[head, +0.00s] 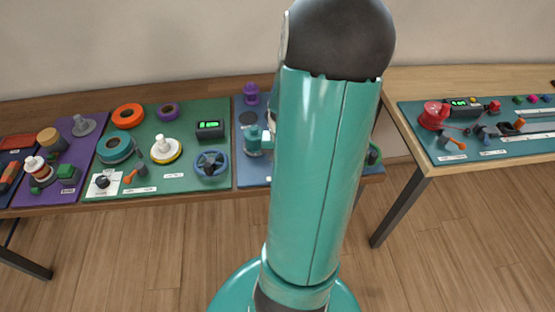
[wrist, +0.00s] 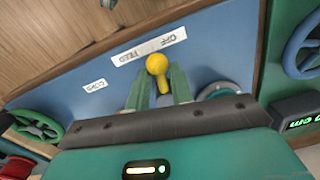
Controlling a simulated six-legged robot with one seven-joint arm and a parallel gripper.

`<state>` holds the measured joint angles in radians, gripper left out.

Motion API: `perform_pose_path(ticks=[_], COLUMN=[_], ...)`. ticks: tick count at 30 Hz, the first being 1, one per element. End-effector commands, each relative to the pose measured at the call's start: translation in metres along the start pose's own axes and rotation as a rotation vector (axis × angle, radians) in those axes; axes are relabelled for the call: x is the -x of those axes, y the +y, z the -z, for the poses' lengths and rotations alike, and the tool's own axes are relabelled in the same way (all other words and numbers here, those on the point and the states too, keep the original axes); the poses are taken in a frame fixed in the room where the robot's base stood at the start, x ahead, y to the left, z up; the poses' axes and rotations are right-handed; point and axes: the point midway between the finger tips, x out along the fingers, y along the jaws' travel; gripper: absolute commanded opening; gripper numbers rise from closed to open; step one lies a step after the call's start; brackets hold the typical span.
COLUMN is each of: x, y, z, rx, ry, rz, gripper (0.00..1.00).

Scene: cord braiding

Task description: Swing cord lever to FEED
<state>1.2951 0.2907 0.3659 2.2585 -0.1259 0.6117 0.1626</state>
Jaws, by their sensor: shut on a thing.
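The cord lever (wrist: 157,66) has a round yellow knob on a yellow stem. It stands on a blue panel (wrist: 205,50). My gripper (wrist: 158,82) is shut on the stem, with one green finger on each side and the knob showing past the tips. A white label (wrist: 148,48) beyond the knob reads OFF and FEED, upside down in the wrist view. The knob is below the label's middle; I cannot tell the exact setting. The lever's base is hidden by my gripper. In the head view my arm hides the lever.
A CORD label (wrist: 95,85) and a green handwheel (wrist: 38,127) lie to the left in the wrist view. A blue handwheel (wrist: 303,45) and a green-lit display (wrist: 298,118) lie to the right. A separate table (head: 400,180) stands at right in the head view.

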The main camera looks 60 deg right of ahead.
Motion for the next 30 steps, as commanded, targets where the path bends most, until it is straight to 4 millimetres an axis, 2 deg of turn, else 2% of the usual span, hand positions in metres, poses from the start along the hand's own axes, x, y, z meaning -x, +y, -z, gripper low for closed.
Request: perform_pose_path(ticks=[18,30], x=[0.001,0.001], y=[0.022,0.028], z=[0.006,0.01], rx=[0.545,0.709], ry=[-0.018,-0.024], rz=[0.0,0.0], gripper=[0.0,0.0])
